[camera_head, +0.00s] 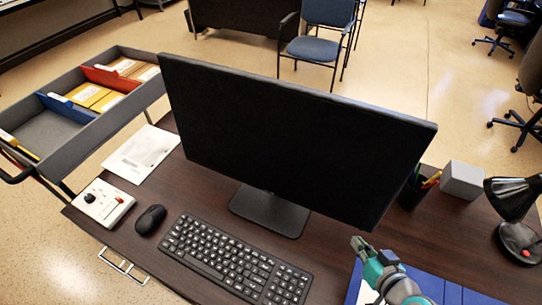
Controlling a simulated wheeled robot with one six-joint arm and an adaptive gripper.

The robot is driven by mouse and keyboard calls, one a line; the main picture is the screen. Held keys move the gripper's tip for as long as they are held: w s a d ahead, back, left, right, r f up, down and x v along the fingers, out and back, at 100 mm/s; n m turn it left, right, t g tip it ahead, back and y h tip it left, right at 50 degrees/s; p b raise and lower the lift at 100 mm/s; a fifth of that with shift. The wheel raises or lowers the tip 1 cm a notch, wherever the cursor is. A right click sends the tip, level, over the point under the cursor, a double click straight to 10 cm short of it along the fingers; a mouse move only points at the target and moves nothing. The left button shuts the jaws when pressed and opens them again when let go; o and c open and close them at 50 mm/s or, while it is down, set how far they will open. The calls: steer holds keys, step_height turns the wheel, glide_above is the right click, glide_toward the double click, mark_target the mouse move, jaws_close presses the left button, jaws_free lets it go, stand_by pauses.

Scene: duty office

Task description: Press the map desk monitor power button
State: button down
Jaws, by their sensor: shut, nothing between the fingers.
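The map desk monitor (290,135) stands upright on the dark wood desk, its large black screen facing me and dark. Its stand foot (268,213) rests on the desk behind the keyboard. I cannot make out a power button on the visible bezel. My gripper (359,243) is at the lower right, in front of the monitor's lower right part in the picture. Its fingers are shut and empty. I cannot tell how far the fingertips are from the screen's lower edge, though a gap shows between them in the picture.
A keyboard (235,260), a mouse (150,219) and a white control box (102,203) lie in front. A pen cup (411,189), grey block (462,180) and black lamp (515,200) stand right. A blue mat (438,289) lies under my arm. A folder cart (90,119) stands left.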

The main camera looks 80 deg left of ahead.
steer(key=s+d, duration=0.1)
steer(key=d, duration=0.1)
steer(key=s+d, duration=0.2)
steer(key=shift+s+r, duration=0.2)
stand_by(0.7)
